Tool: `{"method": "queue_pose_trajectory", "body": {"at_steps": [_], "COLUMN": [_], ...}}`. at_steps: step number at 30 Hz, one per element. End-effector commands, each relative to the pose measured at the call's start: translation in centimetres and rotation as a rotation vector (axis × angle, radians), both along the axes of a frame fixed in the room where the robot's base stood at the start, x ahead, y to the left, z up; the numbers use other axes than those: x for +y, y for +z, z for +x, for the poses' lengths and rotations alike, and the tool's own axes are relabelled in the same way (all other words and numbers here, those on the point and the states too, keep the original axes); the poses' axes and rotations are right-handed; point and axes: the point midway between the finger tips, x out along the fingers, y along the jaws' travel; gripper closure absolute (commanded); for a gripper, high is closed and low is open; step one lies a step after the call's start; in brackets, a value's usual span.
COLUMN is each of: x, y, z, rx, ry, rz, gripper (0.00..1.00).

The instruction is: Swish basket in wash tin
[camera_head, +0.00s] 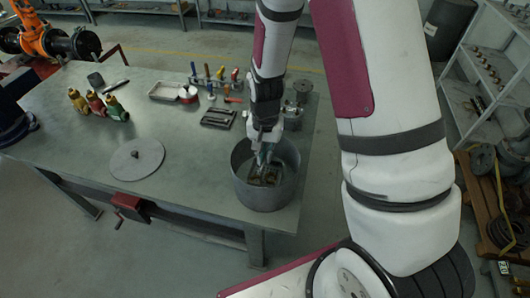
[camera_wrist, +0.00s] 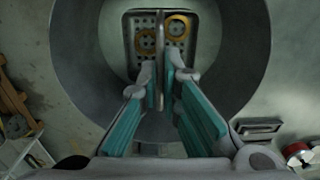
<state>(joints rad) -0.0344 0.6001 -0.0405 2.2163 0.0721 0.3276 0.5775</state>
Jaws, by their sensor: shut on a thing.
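The wash tin (camera_head: 267,190) is a round grey metal tub near the right front corner of the workbench. My gripper (camera_head: 265,158) points down into its mouth. In the wrist view my gripper (camera_wrist: 160,92) is shut on the upright handle of the basket, its teal-padded fingers on either side. The basket (camera_wrist: 145,24) is a small perforated metal tray inside the ring of the wash tin (camera_wrist: 77,60), with brass-coloured rings in it. In the head view the basket (camera_head: 264,178) shows low in the tin, partly hidden by my gripper. I cannot tell whether it touches the bottom.
A round grey lid (camera_head: 136,160) lies on the workbench (camera_head: 195,165) to the left. Bench between lid and tin is clear.

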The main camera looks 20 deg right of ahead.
Motion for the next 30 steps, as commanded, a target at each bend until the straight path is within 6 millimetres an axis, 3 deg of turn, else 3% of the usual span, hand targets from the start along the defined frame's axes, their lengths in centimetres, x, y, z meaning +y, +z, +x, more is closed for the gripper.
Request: {"method": "queue_pose_trajectory", "body": {"at_steps": [11, 30], "x": [0.0, 0.0], "y": [-0.7, 0.7], "z": [0.0, 0.0], "rx": [-0.001, -0.002], "ry": [0.000, 0.001], "rz": [0.000, 0.000], "gripper": [1.00, 1.00]}}
